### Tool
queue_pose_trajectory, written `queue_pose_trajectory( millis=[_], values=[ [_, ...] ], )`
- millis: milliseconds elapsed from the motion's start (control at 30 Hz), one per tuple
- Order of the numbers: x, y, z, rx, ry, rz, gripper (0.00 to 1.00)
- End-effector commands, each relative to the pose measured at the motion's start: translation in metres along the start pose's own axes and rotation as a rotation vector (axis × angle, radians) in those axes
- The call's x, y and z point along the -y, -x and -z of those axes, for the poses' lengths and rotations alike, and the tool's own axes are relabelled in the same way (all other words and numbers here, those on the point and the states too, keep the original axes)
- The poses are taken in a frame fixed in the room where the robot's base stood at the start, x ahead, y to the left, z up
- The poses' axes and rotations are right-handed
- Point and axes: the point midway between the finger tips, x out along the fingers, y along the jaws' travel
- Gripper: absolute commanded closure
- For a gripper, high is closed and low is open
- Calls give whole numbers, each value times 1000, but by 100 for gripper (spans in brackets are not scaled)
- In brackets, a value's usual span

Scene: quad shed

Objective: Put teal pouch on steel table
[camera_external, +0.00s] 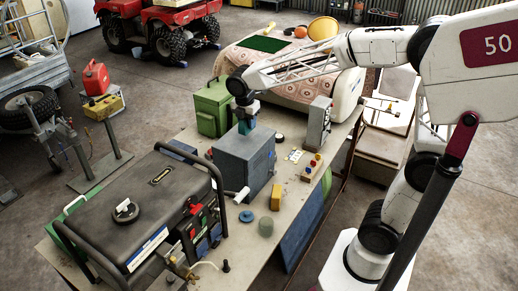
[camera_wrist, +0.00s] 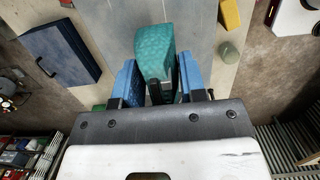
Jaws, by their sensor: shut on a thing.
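The teal pouch (camera_wrist: 154,42) is between the two blue fingers of my gripper (camera_wrist: 158,82) in the wrist view, and the fingers are shut on it. In the external view, my gripper (camera_external: 246,122) points down over a grey metal box (camera_external: 245,160), with a bit of the teal pouch (camera_external: 246,127) showing under it. I cannot tell whether the pouch touches the box. The long workbench (camera_external: 240,240) with a pale top bears the box. I cannot tell for sure which surface is the steel table.
A large black generator-like case (camera_external: 135,215) fills the bench's near left. A green box (camera_external: 212,105) stands behind the grey box. A low table (camera_external: 385,155) stands at right.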

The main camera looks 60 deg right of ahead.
Motion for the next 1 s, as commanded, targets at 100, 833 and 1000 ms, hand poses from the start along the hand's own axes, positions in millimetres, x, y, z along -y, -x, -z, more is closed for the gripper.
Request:
queue_pose_trajectory(
  millis=[100,833,1000],
  values=[
    [16,3,1,0,0,-3,90],
    [123,12,5,0,0,-1,90],
    [136,14,5,0,0,-2,90]
  ],
)
